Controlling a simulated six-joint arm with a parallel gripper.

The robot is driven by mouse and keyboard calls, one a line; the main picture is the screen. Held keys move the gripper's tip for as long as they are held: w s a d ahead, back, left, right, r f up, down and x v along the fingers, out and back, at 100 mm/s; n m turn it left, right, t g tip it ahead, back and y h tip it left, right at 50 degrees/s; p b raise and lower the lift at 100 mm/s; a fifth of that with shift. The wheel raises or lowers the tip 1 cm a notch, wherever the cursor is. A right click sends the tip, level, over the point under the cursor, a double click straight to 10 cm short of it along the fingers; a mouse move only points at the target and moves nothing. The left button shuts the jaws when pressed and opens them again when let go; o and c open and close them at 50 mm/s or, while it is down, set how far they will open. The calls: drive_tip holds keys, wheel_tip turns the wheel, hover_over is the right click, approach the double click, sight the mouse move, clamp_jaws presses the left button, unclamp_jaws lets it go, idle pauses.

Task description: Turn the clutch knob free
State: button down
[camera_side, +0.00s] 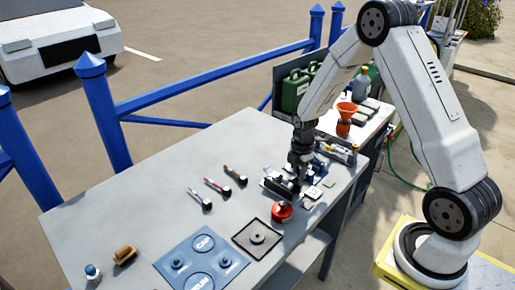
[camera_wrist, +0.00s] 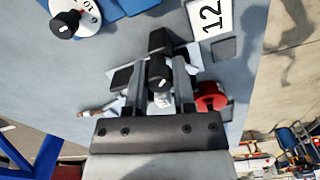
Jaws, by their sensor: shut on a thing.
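The clutch knob (camera_wrist: 159,73) is a small black knob with a white mark on its face, seen in the wrist view between my two grey fingers. My gripper (camera_wrist: 161,84) is shut on it, one finger on each side. In the side view my gripper (camera_side: 296,178) reaches down to a cluster of dark and blue fittings at the right part of the grey table. The knob cannot be made out there behind the fingers and fittings.
A red round knob (camera_side: 282,211) stands close by the gripper; a black square tray (camera_side: 258,238) lies in front. A blue mat (camera_side: 201,264) and several small handled tools (camera_side: 218,187) lie on the table (camera_side: 130,215). Its left-middle area is clear.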

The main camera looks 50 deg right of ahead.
drive_tip(key=shift+s+f, duration=0.1)
drive_tip(key=shift+s, duration=0.05)
drive_tip(key=shift+n, duration=2.1)
drive_tip(key=shift+n, duration=2.2)
drive_tip(key=c, duration=0.8)
unclamp_jaws()
drive_tip(key=shift+o, duration=0.2)
